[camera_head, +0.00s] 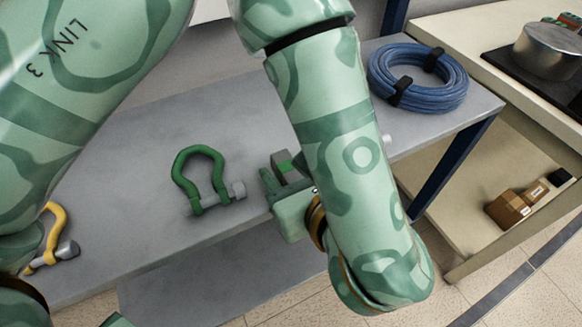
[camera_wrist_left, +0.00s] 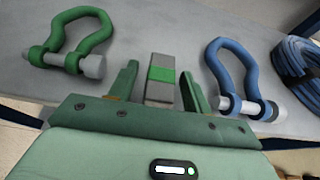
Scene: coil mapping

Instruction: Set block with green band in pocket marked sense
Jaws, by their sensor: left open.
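The grey block with a green band (camera_wrist_left: 161,75) is on the grey table and shows between the two fingers of my left gripper (camera_wrist_left: 160,84) in the left wrist view. Gaps show on both sides of the block, so the fingers are open and not closed on it. In the head view my left gripper (camera_head: 282,184) is low at the table's front edge, and the block (camera_head: 283,158) is partly hidden by it and my forearm. The pocket marked sense is not visible in either view.
A green shackle (camera_head: 203,178) lies left of the gripper, and a blue shackle (camera_wrist_left: 230,72) lies right of it in the wrist view. A yellow shackle (camera_head: 52,240) is at far left. A coiled blue cable (camera_head: 418,77) lies at the table's right end. A counter (camera_head: 475,45) stands beyond.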

